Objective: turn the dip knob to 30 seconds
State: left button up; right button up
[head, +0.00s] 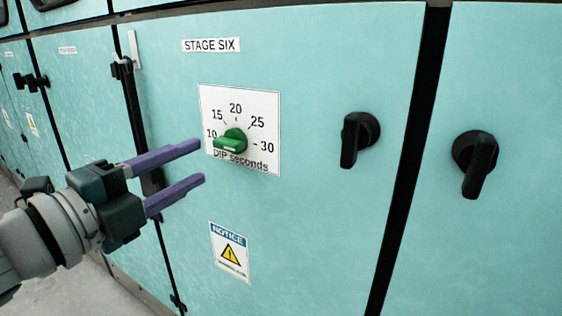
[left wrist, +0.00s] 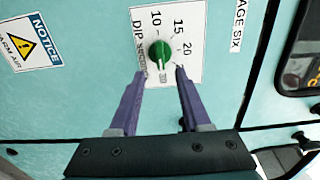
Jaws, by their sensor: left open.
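The green dip knob (head: 231,142) sits on a white dial plate (head: 262,103) marked 10 to 30, labelled "DIP seconds", under the STAGE SIX label. In the head view its raised grip extends toward the 10 side. In the left wrist view the knob (left wrist: 159,54) lies ahead of the fingertips, in line with the gap between them. My left gripper (head: 201,161) is open and empty, with two purple fingers just left of the dial in the head view. The fingers appear apart from the knob. The 25 mark is hidden in the left wrist view. My right gripper is not seen.
Two black rotary handles (head: 358,138) (head: 476,163) stick out to the right on the teal cabinet front. A notice sticker (head: 230,252) is below the dial. A dark door edge with a latch (head: 122,68) runs to the left. The panel around the dial is flat and clear.

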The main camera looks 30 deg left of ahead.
pick_arm(q)
jog(key=shift+s+a, duration=0.15)
jog(key=shift+s, duration=1.3)
